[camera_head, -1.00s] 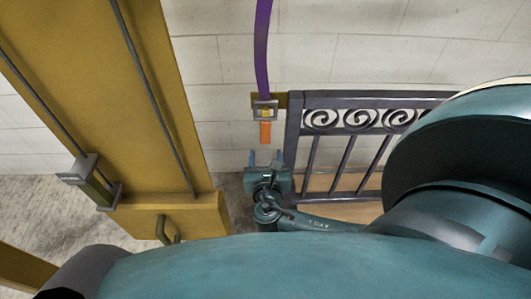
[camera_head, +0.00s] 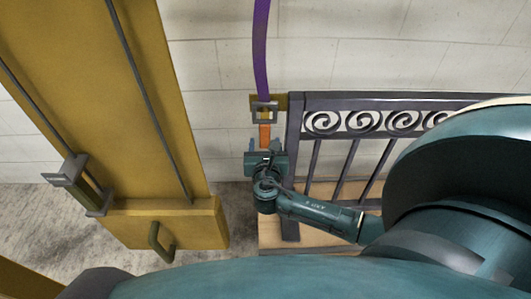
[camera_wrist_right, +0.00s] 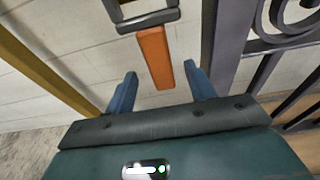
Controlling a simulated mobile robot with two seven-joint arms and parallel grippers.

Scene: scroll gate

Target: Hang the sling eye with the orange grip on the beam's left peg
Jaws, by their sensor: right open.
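The purple sling (camera_head: 260,50) hangs down at upper centre in the head view. At its lower end is a grey rectangular metal eye (camera_head: 265,107) with an orange grip (camera_head: 265,134) below it. In the right wrist view, the eye (camera_wrist_right: 145,20) is at the top and the orange grip (camera_wrist_right: 155,57) points down between the fingers. My right gripper (camera_head: 265,147) is open, its blue fingers (camera_wrist_right: 160,75) on either side of the grip's lower end without closing on it. My left gripper is not in view.
A dark scroll gate (camera_head: 350,122) stands close to my gripper's right. A pale block wall (camera_head: 210,60) is behind.

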